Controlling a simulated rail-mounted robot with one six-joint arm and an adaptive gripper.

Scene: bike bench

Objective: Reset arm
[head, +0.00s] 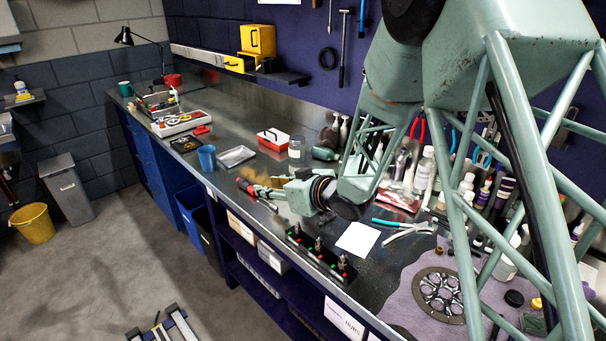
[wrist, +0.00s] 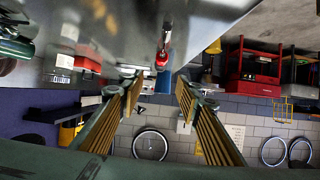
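My gripper (head: 258,181) is held out over the front part of the bench (head: 228,132), pointing left along it in the head view. In the wrist view my gripper (wrist: 158,92) shows two ribbed yellow-brown fingers spread apart, with nothing between them. A red and dark object (wrist: 163,48) shows beyond the fingertips in the wrist view, apart from them; I cannot tell what it is. My arm's green links fill the right of the head view and hide part of the bench and wall.
A blue cup (head: 207,157), metal tray (head: 236,156), red-and-white box (head: 273,139) and clear jar (head: 297,148) stand left of and behind my gripper. A black rack (head: 318,256) lies along the front edge. Bottles (head: 424,170) crowd the right.

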